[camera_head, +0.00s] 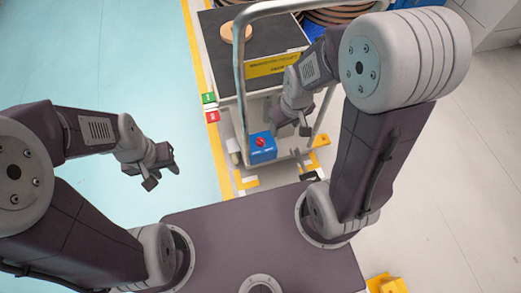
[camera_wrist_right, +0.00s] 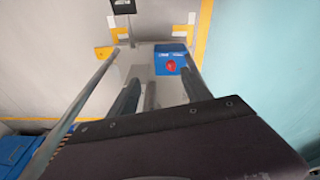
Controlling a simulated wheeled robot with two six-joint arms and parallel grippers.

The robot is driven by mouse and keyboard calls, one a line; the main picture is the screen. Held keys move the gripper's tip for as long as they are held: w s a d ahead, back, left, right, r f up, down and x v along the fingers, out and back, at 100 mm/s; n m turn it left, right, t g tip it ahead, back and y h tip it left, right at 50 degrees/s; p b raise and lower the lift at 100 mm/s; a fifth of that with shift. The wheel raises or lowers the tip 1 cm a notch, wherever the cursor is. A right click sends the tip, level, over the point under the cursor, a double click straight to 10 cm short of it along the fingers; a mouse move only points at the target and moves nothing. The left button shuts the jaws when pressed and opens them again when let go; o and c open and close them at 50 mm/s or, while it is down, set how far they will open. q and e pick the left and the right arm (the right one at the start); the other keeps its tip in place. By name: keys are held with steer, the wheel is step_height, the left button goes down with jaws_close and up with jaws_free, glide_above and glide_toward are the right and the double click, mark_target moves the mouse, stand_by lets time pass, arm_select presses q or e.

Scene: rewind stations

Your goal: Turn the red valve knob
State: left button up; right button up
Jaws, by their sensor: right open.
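The red valve knob (camera_head: 261,142) sits on a small blue box (camera_head: 265,156) low on the near end of a cart. The knob (camera_wrist_right: 171,67) and blue box (camera_wrist_right: 160,54) also show in the right wrist view, beyond the fingers. My right gripper (camera_head: 294,125) is open and empty, just right of the blue box in the head view. It looks apart from the knob; the exact gap is hard to tell. My left gripper (camera_head: 162,176) is open and empty over the pale blue floor, well left of the box.
The cart's grey tube handle (camera_head: 240,75) rises around the box and close to my right forearm. A dark cart top (camera_head: 215,45) holds a round wooden disc (camera_head: 236,31). Green and red tags (camera_head: 212,116) are left of the cart. The blue floor at left is clear.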

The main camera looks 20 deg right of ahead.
steer(key=w+f+n+b, duration=0.1)
steer(key=w+f+n, duration=0.2)
steer(key=f, duration=0.2)
steer(key=n+g, duration=0.2)
steer(key=n, duration=1.1)
glide_above(260, 140)
step_height(260, 140, down, 13)
steer(key=shift+f, duration=0.1)
step_height(260, 140, down, 9)
steer(key=b, duration=0.5)
arm_select(q)
step_height(260, 140, down, 9)
arm_select(e)
jaws_close()
arm_select(q)
steer(key=shift+r, duration=0.2)
